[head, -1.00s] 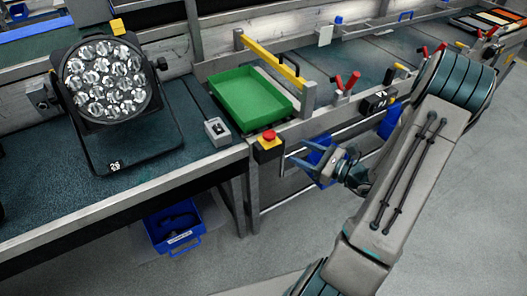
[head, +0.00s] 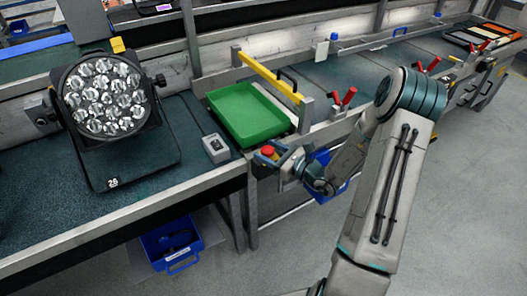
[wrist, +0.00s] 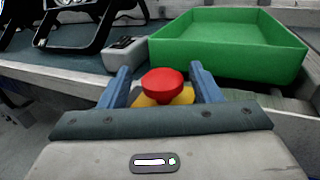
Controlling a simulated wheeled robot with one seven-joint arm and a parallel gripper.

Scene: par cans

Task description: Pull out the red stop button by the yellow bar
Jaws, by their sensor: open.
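The red stop button (head: 268,150) is a mushroom head on a yellow box at the bench's front edge, below the green tray. In the wrist view the red button (wrist: 162,85) stands between the two blue fingers of my gripper (wrist: 164,84), with part of the yellow box (wrist: 150,101) below it. In the head view my gripper (head: 276,155) is at the button from the right, its fingers open on either side. Most of the box is hidden by my gripper.
The green tray (head: 214,98) sits just behind the button. A small grey box (head: 216,150) stands on the bench to the left, beside a large par can (head: 102,95). A blue bin (head: 172,238) is under the bench. Red-handled clamps (head: 345,97) stand to the right.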

